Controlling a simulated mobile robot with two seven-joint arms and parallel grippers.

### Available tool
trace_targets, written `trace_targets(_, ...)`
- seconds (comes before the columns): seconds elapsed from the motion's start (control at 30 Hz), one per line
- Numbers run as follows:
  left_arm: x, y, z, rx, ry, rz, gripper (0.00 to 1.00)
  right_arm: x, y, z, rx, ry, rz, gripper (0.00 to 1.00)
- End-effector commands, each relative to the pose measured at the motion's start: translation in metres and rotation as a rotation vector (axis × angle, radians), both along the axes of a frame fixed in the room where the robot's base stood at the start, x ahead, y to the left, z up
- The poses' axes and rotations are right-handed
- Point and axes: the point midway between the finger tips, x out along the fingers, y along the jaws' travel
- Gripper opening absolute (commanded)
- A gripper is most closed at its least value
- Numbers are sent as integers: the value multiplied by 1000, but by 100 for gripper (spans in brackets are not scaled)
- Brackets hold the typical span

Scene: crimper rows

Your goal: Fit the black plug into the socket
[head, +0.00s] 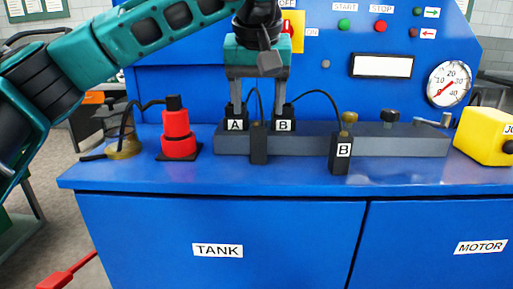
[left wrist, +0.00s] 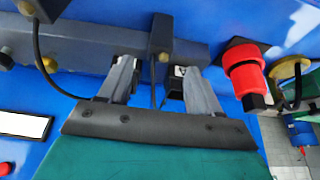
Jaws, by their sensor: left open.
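My left gripper (head: 259,100) is open. It points down, with its fingers apart just above or behind the black block labelled A (head: 235,125) and the black block labelled B (head: 283,126). I cannot tell whether they touch. The left wrist view shows the fingers (left wrist: 158,68) spread, with a cable between them. A black block with a brass tip (head: 258,148) stands between A and B; it also shows in the left wrist view (left wrist: 161,35). I cannot tell which is plug or socket.
A dark grey bar (head: 400,142) lies along the blue console top (head: 210,175). A red cylinder (head: 178,135) and a brass-coloured round part (head: 124,148) are at left. A yellow box (head: 485,136) is at right. The gauge panel rises behind.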

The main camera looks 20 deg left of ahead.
Motion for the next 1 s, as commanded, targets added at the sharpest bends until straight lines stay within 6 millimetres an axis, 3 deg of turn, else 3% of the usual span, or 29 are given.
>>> trace_targets(0.27, 7, 2, -19, 1, 0, -1, 64, 1, 2, -1, 2, -4, 7, 85)
trace_targets(0.6, 22, 5, -62, 1, 1, 0, 64, 3, 5, -1, 8, -10, 12, 85)
trace_targets(0.83, 23, 5, -63, 0, -1, 0, 64, 5, 7, 2, 11, -16, 13, 85)
trace_targets(1.0, 23, 5, -63, 0, -1, 0, 48, 5, 7, 2, 10, -14, 13, 85)
